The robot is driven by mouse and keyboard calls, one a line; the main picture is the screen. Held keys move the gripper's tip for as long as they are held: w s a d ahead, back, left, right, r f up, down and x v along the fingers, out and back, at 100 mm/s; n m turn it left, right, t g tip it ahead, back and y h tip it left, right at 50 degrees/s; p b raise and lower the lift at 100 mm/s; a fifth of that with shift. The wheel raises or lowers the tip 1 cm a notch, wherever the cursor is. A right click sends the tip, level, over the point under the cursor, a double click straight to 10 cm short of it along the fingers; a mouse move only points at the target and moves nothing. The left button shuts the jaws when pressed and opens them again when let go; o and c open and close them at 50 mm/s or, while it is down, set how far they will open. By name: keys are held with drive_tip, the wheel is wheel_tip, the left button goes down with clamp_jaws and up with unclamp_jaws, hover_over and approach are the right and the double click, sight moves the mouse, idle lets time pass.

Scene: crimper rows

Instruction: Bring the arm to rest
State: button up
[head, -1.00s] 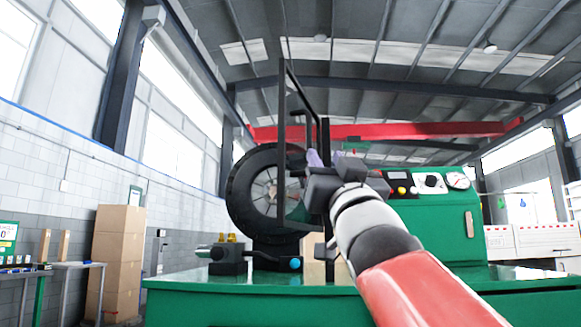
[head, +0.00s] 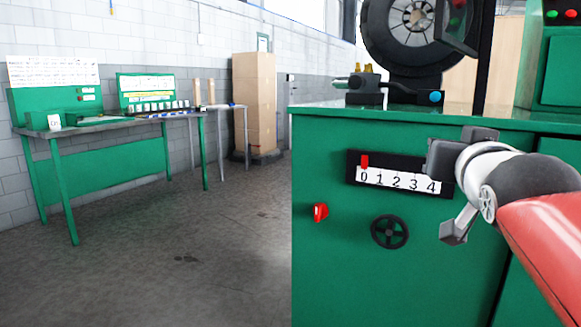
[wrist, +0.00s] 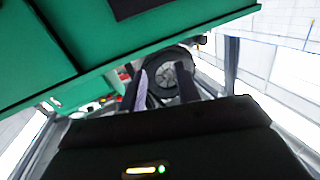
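My red and white arm (head: 535,215) reaches in from the right edge of the head view. Its dark hand is in front of the green machine's front face (head: 400,290), just right of the scale. In the wrist view my gripper (wrist: 163,88) has its two fingers apart, with nothing between them; the black wheel (wrist: 168,76) shows beyond the gap. Whether the hand touches the machine cannot be told.
The machine front carries a 0 to 4 scale (head: 400,180) with a red marker at 0, a red knob (head: 320,212) and a black handwheel (head: 389,232). A tyre (head: 410,35) stands above. Green workbench (head: 110,130) and cardboard boxes (head: 254,105) are left. The floor between is clear.

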drive_tip(key=s+a+f+n+g+y, duration=0.1)
drive_tip(key=s+a+f+g, duration=0.2)
drive_tip(key=f, duration=0.8)
drive_tip(key=s+a+f+n+g+y, duration=0.1)
drive_tip(key=s+a+f+g, duration=0.2)
drive_tip(key=f, duration=0.8)
drive_tip(key=s+a+f+n+g+y, duration=0.1)
drive_tip(key=s+a+f+g, duration=0.2)
drive_tip(key=s+f, duration=0.7)
drive_tip(key=f+g, duration=0.1)
drive_tip(key=g, duration=0.1)
drive_tip(key=shift+a+f+g+y, duration=0.15)
drive_tip(key=shift+f+g+y, duration=0.2)
drive_tip(key=shift+g+y, duration=0.05)
